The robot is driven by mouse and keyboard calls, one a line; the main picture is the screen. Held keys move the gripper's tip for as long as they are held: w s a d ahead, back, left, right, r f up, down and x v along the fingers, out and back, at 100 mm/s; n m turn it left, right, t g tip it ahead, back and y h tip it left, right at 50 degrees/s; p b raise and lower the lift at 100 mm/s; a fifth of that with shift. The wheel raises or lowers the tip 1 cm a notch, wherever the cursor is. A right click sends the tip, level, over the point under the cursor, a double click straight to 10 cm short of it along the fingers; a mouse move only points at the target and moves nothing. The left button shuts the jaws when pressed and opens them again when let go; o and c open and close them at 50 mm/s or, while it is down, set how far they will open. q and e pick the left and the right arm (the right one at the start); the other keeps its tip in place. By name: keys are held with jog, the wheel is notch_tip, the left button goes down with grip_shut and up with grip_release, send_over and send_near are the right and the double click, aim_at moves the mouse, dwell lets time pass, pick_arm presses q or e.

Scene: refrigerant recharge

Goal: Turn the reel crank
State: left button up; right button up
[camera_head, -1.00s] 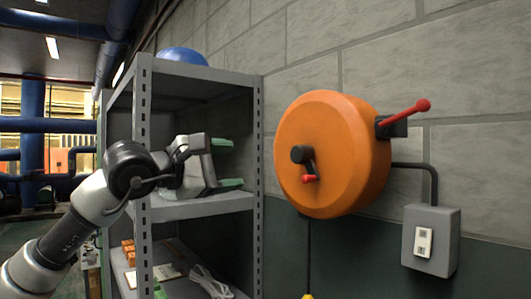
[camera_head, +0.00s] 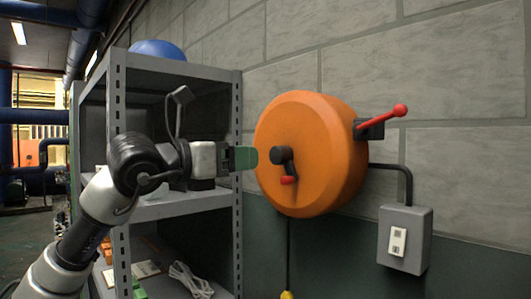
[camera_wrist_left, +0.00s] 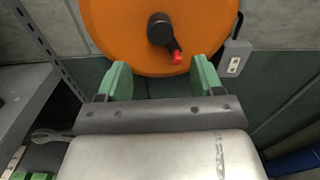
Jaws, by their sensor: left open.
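The orange reel (camera_head: 325,150) is mounted on the block wall, right of the shelf. Its crank (camera_head: 284,160) is a dark arm on the hub with a small red knob (camera_head: 289,180) pointing down. My left gripper (camera_head: 246,158) is level with the crank, just left of the reel's face, and touches nothing that I can see. In the left wrist view its green fingers (camera_wrist_left: 160,80) are spread apart and empty. The crank (camera_wrist_left: 161,30) with its red knob (camera_wrist_left: 177,58) lies ahead, between and beyond the fingertips. My right gripper does not show.
A grey metal shelf (camera_head: 236,190) stands close on the left, holding a white cable (camera_head: 190,280). A red lever (camera_head: 385,119) sticks out at the reel's upper right. A grey switch box (camera_head: 404,238) is on the wall below right.

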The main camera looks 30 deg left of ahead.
aim_at(274, 156)
pick_arm(q)
jog(key=p+x, duration=0.2)
jog(key=x, duration=0.6)
jog(key=shift+w, duration=0.2)
jog(key=c, duration=0.9)
